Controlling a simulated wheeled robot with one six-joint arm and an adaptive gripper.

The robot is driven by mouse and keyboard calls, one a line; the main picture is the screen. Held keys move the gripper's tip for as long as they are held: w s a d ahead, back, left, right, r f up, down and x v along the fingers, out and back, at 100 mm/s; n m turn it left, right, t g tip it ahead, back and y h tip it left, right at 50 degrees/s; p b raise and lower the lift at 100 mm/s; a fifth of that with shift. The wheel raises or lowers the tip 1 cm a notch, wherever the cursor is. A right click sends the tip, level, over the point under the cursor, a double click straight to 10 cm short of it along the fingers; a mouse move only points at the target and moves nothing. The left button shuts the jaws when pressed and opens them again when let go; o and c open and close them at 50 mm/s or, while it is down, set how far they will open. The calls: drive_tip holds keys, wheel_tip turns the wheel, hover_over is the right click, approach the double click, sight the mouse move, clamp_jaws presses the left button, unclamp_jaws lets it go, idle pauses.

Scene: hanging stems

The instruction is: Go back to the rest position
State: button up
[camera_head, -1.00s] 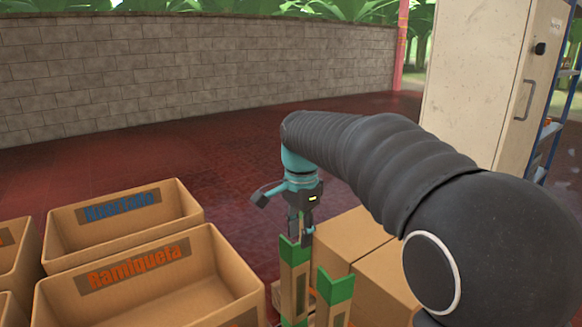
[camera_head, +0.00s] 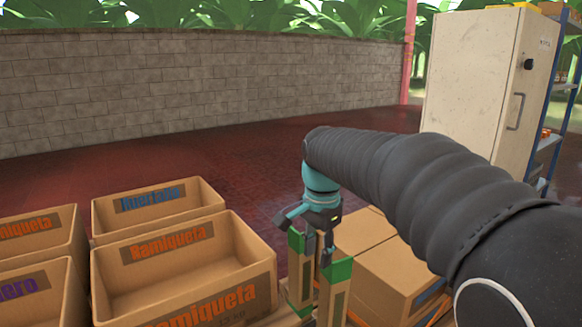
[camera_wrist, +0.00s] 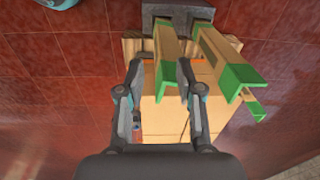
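My arm reaches in from the right in the head view, with my gripper (camera_head: 318,242) hanging down beside the tops of two upright tan posts with green ends. In the wrist view my gripper (camera_wrist: 161,72) has its two fingers spread apart, holding nothing that I can see. The green end of one post (camera_wrist: 166,73) shows between the fingertips. I cannot tell how far below them it is. The other post (camera_wrist: 238,77) is just right of the right finger. No hanging stem shows.
Open cardboard boxes, one labelled Huertaña (camera_head: 205,193) and one labelled Ramiqueta (camera_head: 258,262), stand at left. Closed boxes (camera_head: 400,280) lie right of the posts, under my arm. A pale cabinet (camera_head: 475,85) stands at back right. Red floor (camera_head: 245,165) is clear before the wall.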

drive_tip(key=s+d+f+n+t+p, duration=0.1)
drive_tip(key=s+d+n, duration=0.4)
drive_tip(key=s, duration=0.6)
drive_tip(key=s+d+f+n+t+p, duration=0.1)
drive_tip(key=s+d+n+t, duration=0.3)
drive_tip(key=s, duration=0.7)
drive_tip(key=shift+s+d+f+n+p, duration=0.25)
drive_tip(key=shift+d+n+p, duration=0.1)
drive_tip(key=shift+d+n, duration=0.3)
